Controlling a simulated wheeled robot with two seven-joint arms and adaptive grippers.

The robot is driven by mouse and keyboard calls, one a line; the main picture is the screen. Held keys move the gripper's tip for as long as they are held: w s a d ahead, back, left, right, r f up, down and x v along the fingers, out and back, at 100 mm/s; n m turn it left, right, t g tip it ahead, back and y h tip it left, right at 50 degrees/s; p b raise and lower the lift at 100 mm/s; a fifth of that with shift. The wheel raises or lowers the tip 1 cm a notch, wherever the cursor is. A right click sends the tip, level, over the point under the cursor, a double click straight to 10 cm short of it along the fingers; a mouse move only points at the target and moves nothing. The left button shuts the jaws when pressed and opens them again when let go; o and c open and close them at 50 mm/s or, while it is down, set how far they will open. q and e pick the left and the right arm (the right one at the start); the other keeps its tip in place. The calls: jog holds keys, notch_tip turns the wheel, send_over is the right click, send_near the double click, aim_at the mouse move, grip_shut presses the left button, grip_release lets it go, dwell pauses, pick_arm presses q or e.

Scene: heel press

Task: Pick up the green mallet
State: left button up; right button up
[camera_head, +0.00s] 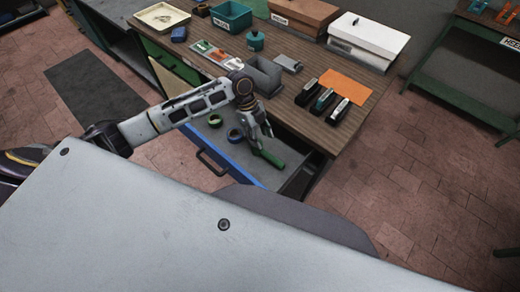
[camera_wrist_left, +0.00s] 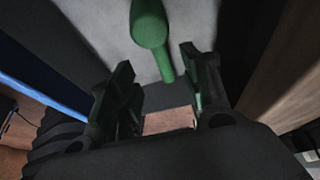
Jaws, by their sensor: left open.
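The green mallet (camera_head: 271,158) lies in the open drawer (camera_head: 229,152), near its right side. In the left wrist view the mallet (camera_wrist_left: 150,27) shows its rounded green end at the top, with a thinner green part running down toward the jaws. My left gripper (camera_head: 262,135) reaches down over the drawer, close above the mallet, with its fingers open and empty. In the left wrist view the two fingers of my left gripper (camera_wrist_left: 157,68) are spread, with the thinner green part showing between their tips. My right gripper is in neither view.
Two rolls, one greenish (camera_head: 215,121) and one blue (camera_head: 235,135), lie in the drawer left of the gripper. The wooden worktop (camera_head: 307,119) above holds several staplers, an orange sheet (camera_head: 346,87), a grey block (camera_head: 264,76) and boxes. The drawer walls stand close around.

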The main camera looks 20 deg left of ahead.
aim_at(268, 154)
pick_arm(q)
jog(key=shift+x, duration=2.8)
jog(key=shift+p+x, duration=0.45)
jog(key=shift+x, duration=2.15)
jog(key=c, duration=1)
